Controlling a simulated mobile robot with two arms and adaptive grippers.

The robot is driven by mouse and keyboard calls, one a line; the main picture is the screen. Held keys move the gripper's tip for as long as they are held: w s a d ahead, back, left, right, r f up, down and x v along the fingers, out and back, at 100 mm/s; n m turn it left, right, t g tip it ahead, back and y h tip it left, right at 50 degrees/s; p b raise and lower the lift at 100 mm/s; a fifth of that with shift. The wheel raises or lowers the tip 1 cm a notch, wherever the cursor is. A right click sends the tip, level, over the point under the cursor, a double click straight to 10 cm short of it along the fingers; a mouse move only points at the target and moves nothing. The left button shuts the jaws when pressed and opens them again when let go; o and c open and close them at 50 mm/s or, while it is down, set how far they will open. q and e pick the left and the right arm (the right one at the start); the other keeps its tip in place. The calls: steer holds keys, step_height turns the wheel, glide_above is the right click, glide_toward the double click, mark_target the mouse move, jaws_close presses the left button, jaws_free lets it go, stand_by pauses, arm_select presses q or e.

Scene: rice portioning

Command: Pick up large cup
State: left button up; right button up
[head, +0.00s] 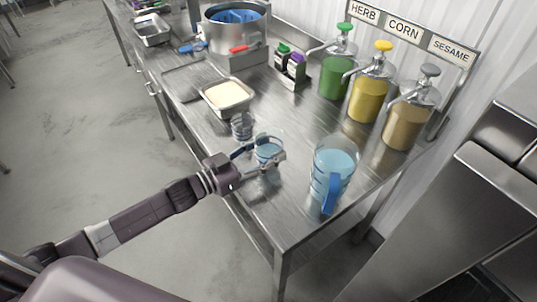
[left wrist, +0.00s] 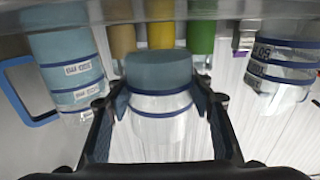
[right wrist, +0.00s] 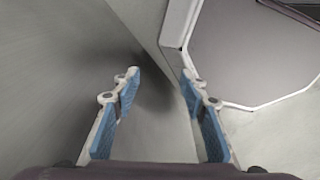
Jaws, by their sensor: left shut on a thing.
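The large cup (head: 268,153) is clear, with blue bands and bluish contents low in it. My right gripper (right wrist: 160,85) is open and empty, away from the table.
A clear jug (head: 334,170) with a blue handle and blue liquid stands right of the large cup. A metal tray of rice (head: 228,96) lies behind the cups. Green (head: 337,77), yellow (head: 368,98) and tan (head: 405,124) pump dispensers line the back. Bare steel lies around the jug.

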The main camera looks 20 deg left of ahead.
arm_select(q)
step_height(320, 180, up, 17)
steer(key=s+d+f+n+t+y, duration=0.1)
steer(key=s+d+f+n+y, duration=0.1)
steer(key=s+d+f, duration=0.45)
steer(key=s+a+f+n+t+y, duration=0.1)
steer(key=s+a+n+t+y, duration=0.1)
steer(key=s+a+n+y, duration=0.3)
steer(key=shift+s+a+n+t+y+b, duration=0.35)
steer(key=shift+s+a+y, duration=0.2)
steer(key=shift+a+y, duration=1.4)
steer(key=shift+d, duration=0.15)
steer(key=shift+w, duration=0.1)
